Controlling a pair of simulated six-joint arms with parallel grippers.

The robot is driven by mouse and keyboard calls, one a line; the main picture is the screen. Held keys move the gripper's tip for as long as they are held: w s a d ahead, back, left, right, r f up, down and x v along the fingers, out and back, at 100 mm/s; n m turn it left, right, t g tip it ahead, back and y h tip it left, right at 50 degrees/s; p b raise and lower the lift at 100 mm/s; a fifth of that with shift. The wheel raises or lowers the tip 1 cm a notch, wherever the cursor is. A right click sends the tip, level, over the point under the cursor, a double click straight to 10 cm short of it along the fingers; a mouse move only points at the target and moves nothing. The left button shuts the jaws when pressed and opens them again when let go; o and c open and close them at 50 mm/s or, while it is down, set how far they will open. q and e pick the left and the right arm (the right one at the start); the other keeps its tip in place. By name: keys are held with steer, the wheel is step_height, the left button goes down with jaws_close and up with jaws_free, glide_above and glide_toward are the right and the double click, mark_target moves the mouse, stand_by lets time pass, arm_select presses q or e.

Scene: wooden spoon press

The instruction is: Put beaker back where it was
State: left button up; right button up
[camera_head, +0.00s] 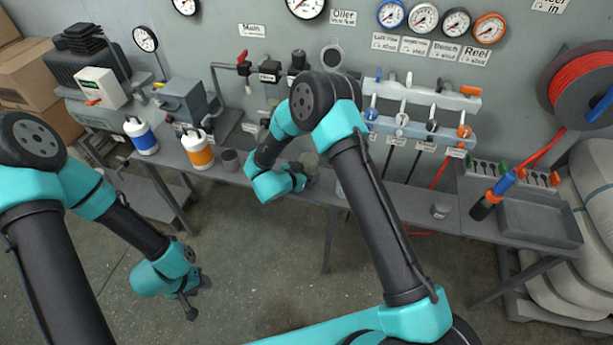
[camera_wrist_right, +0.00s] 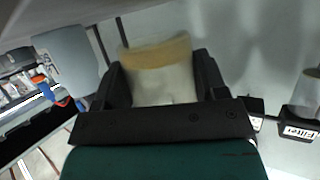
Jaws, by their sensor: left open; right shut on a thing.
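In the right wrist view, a pale, translucent beaker (camera_wrist_right: 162,82) with a yellowish band near its top sits between the two dark fingers of my right gripper (camera_wrist_right: 162,88), which is shut on it. In the head view, my right gripper (camera_head: 304,180) is at the back bench, left of the hose rack. A greyish rounded shape (camera_head: 309,160) shows beside it, probably the beaker, mostly hidden by my arm. I cannot tell whether it touches the bench. My left gripper (camera_head: 190,302) is open and empty over the floor, in front of the bench.
A filter assembly (camera_head: 270,80) hangs on the wall.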

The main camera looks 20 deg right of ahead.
steer(key=shift+f, duration=1.25)
steer(key=shift+f, duration=0.1)
steer(key=o, duration=1)
steer(key=shift+c, duration=0.2)
steer(key=shift+s+a, duration=0.1)
steer(key=shift+a, duration=0.05)
steer(key=v, duration=1.2)
